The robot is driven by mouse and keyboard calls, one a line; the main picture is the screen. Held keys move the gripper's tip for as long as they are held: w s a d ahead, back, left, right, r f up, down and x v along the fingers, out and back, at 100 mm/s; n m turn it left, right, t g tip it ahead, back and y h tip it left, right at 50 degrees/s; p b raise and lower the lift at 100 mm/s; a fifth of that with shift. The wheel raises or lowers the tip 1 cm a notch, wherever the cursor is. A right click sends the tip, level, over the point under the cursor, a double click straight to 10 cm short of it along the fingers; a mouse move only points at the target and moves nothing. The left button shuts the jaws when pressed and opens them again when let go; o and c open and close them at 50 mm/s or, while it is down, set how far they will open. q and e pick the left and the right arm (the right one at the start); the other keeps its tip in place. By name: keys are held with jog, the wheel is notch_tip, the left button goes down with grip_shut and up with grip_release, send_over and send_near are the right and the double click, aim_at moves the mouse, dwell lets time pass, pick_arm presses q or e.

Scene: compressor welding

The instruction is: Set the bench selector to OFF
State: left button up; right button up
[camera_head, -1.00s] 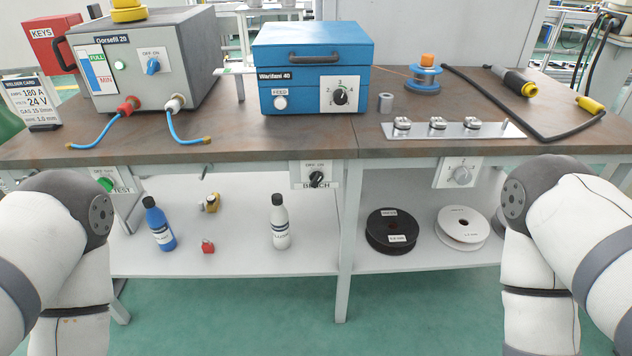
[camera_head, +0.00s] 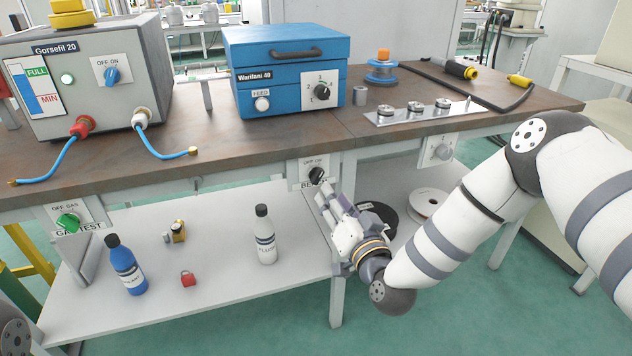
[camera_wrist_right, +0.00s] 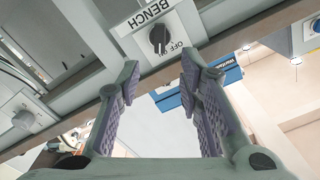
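The bench selector (camera_head: 316,175) is a black knob on a white OFF/ON plate under the bench's front edge. The BENCH label below it is partly covered by my right gripper in the head view. The right wrist view shows the knob (camera_wrist_right: 160,38) and its plate upside down, beyond the fingertips. I cannot tell for certain which mark it points at. My right gripper (camera_head: 330,203) is just below and in front of the plate. Its two fingers (camera_wrist_right: 158,75) are spread with nothing between them, and the knob appears apart from them. My left gripper is out of view.
A green-knobbed gas test selector (camera_head: 68,222) is at left and a grey selector (camera_head: 442,150) at right. The bench edge overhangs the plate.

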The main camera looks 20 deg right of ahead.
aim_at(320, 176)
jog(key=w, duration=0.5)
jog(key=w+b, duration=0.1)
jog(key=w, duration=0.1)
jog(key=shift+w+a+f, duration=0.2)
jog(key=shift+w+f, duration=0.05)
jog(key=shift+w, duration=0.05)
jog(key=shift+w+r, duration=0.1)
jog(key=shift+w, duration=0.45)
grip_shut()
